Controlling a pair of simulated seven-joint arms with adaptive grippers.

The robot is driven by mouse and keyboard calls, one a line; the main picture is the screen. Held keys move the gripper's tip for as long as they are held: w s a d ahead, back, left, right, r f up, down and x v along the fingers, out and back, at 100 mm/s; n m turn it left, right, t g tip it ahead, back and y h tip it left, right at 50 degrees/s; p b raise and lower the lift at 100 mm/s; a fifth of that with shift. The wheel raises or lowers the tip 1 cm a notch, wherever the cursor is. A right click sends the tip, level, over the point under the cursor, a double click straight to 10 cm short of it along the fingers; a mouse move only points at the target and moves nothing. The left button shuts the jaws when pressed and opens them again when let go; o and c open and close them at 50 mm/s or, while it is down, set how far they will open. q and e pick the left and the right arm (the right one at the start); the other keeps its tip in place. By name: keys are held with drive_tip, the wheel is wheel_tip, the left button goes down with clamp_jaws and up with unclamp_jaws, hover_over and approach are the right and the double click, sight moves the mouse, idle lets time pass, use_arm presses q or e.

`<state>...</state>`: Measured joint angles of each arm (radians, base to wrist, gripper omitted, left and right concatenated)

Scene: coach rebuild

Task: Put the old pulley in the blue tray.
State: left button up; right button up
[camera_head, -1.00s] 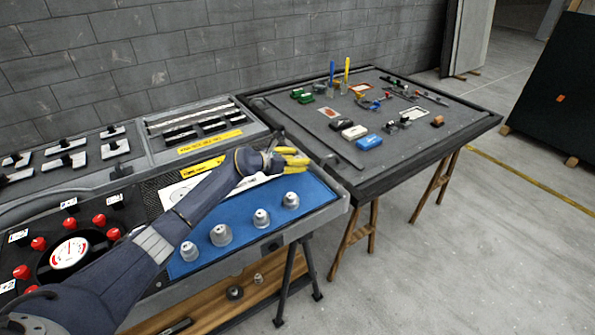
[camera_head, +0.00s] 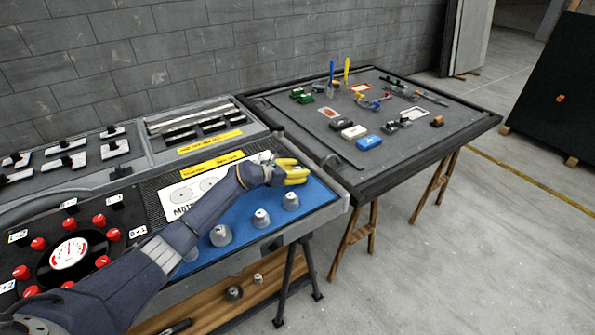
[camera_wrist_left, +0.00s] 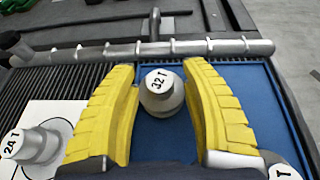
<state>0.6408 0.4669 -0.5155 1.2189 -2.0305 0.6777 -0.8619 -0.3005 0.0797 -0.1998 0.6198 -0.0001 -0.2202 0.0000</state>
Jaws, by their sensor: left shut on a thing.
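My left gripper (camera_head: 292,172) is over the far right part of the blue tray (camera_head: 318,196). In the left wrist view its yellow fingers (camera_wrist_left: 160,78) are shut on a grey pulley marked 32 T (camera_wrist_left: 158,94), with blue surface behind it. Several similar grey pulleys, such as one (camera_head: 290,201), stand along the front of the blue area; the forearm partly covers the leftmost. A pulley marked 24 T (camera_wrist_left: 32,146) stands on a white sheet (camera_wrist_left: 62,112). I cannot tell from markings which pulley is the old one. My right gripper is out of view.
A black gauge panel with red knobs (camera_head: 70,252) lies left of the blue area. A dark table (camera_head: 440,150) with small parts and tools stands to the right. A ribbed grey bar (camera_wrist_left: 190,48) runs behind the gripper. A wooden shelf below holds small round parts.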

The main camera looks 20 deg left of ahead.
use_arm(q)
drive_tip(key=o, duration=1.3)
drive_tip(key=shift+f, duration=0.1)
drive_tip(key=shift+c, duration=0.2)
drive_tip(key=shift+r, duration=0.2)
drive_tip(key=v, duration=1.2)
drive_tip(key=shift+s+f, duration=0.1)
